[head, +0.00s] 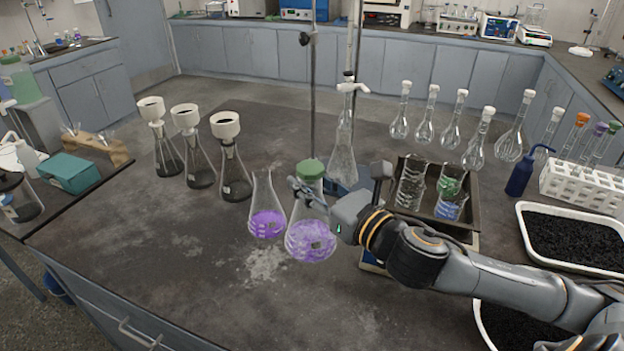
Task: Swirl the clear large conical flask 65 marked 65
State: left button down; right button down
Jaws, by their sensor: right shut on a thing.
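A clear conical flask (310,238) with purple liquid and a green cap stands, or is held just above, the dark bench top near the middle; I cannot tell if its base touches. A mark on it is too small to read. My right gripper (312,196) comes from the right and is shut on this flask at its neck, below the cap. A second conical flask (266,212) with purple liquid, uncapped, stands just to its left. My left gripper is not in view.
Several filter-topped flasks (235,170) stand at the left. A tall clear vessel (343,150) stands behind the held flask. A tray (465,222) with beakers, a blue wash bottle (522,175) and black-filled trays (570,240) are at the right. The bench front is clear.

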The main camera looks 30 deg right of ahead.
aim_at(309, 172)
jog(key=shift+s+a+r, duration=0.4)
jog(key=shift+s+r, duration=0.05)
jog(key=shift+s, duration=0.15)
jog(key=shift+s+r+p, duration=0.1)
jog(key=shift+r+p, duration=0.1)
jog(key=shift+p, duration=0.1)
notch_tip(309, 172, up, 5)
jog(key=p, duration=0.5)
jog(key=shift+s+a, duration=0.15)
jog(key=shift+f, duration=0.1)
